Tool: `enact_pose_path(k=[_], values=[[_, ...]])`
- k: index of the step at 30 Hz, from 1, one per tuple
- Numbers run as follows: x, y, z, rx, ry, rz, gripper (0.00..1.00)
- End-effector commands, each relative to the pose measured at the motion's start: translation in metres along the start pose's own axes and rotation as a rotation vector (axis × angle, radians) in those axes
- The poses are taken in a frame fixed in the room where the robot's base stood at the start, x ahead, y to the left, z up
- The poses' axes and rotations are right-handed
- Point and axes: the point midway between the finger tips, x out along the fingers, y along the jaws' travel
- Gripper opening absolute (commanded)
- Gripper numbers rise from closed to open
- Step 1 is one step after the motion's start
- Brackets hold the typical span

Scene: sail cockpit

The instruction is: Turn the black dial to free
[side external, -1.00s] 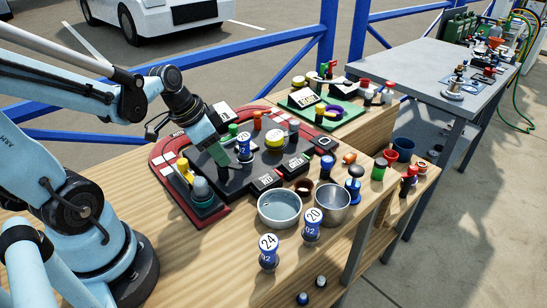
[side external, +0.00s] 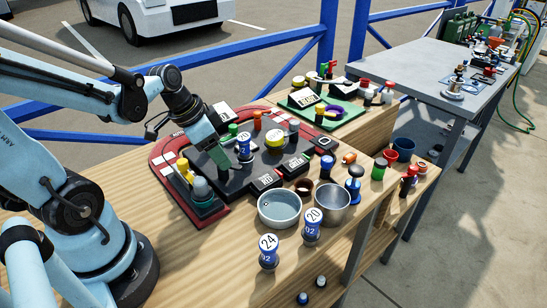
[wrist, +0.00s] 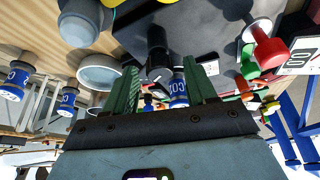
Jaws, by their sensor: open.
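The black dial (wrist: 157,42) stands up from a dark panel (wrist: 195,30) in the wrist view, with a small white mark beside its base. My gripper (wrist: 161,66) is open, its two green fingers one on each side of the dial's near end. I cannot tell whether either finger touches it. In the side view my gripper (side external: 221,160) points down at the dark panel, left of a blue and white labelled canister (side external: 244,147). There the fingers mostly hide the dial. Its setting cannot be read.
A grey-domed knob (side external: 200,187) and a yellow lever (side external: 184,169) stand close on the near left. Two metal bowls, a light one (side external: 279,222) and a darker one (side external: 333,215), sit in front.

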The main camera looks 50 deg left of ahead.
Motion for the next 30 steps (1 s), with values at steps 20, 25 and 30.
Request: enact_pose_path(k=[20,25,30], values=[[-0.062,0.000,0.000,-0.002,0.000,0.000,0.56],[-0.084,0.000,0.000,-0.002,0.000,0.000,0.56],[-0.104,0.000,0.000,-0.001,0.000,0.000,0.56]])
